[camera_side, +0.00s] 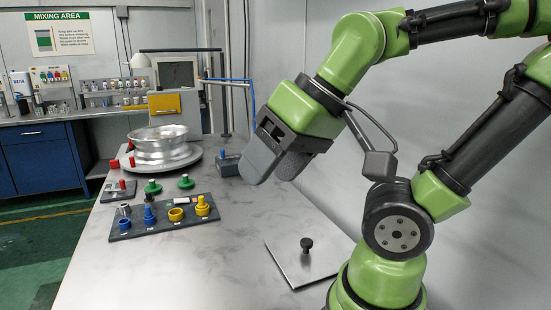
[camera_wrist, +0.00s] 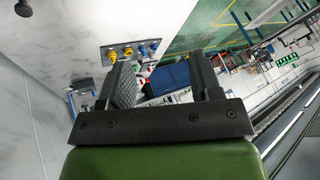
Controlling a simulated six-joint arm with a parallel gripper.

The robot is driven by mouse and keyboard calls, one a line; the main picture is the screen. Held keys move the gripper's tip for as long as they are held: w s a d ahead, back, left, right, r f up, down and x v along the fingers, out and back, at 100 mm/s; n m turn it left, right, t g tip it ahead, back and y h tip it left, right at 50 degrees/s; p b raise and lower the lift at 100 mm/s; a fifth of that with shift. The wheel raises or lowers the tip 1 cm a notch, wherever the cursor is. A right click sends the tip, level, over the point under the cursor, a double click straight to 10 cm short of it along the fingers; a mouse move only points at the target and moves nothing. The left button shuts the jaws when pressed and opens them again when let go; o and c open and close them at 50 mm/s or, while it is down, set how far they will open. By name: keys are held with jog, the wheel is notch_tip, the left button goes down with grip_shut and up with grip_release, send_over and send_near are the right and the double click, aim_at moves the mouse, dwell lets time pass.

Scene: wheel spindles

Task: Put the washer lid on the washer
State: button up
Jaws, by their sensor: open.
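A flat grey square plate with a black knob, which looks like the washer lid (camera_side: 285,256), lies on the table at the front right in the side view. Its black knob (camera_wrist: 22,8) shows at the top left corner of the wrist view. A grey machine with a yellow front, possibly the washer (camera_side: 165,106), stands at the back of the table; I cannot tell for sure. My gripper (camera_side: 274,170) is open and empty, tilted down above the table's right side, behind and apart from the lid. Its two fingers (camera_wrist: 165,82) stand apart in the wrist view.
A dark rack (camera_side: 160,229) holds blue, yellow and silver parts; it also shows in the wrist view (camera_wrist: 113,56). A silver wheel (camera_side: 160,146) sits on a round base behind it. Green knobbed parts (camera_side: 186,182) and a grey-blue block (camera_side: 227,165) stand nearby. The table's front middle is clear.

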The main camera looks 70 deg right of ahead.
jog(key=shift+s+a+r+t, duration=0.2)
jog(key=shift+a+r+t, duration=0.05)
jog(key=shift+r+t, duration=0.15)
jog(key=shift+f, duration=0.1)
jog(key=n+g+h, duration=1.3)
jog(key=n+h, duration=0.1)
jog(key=n, duration=0.3)
send_near(306, 241)
jog(key=shift+s+a+r, duration=0.3)
jog(key=shift+a, duration=0.3)
jog(key=shift+d+f+t, duration=0.15)
jog(key=shift+f+t, duration=0.15)
jog(key=x, duration=0.4)
jog(key=shift+d, duration=0.2)
jog(key=shift+x, duration=2.8)
jog(key=shift+w+d+r, duration=0.1)
jog(key=shift+w, duration=0.05)
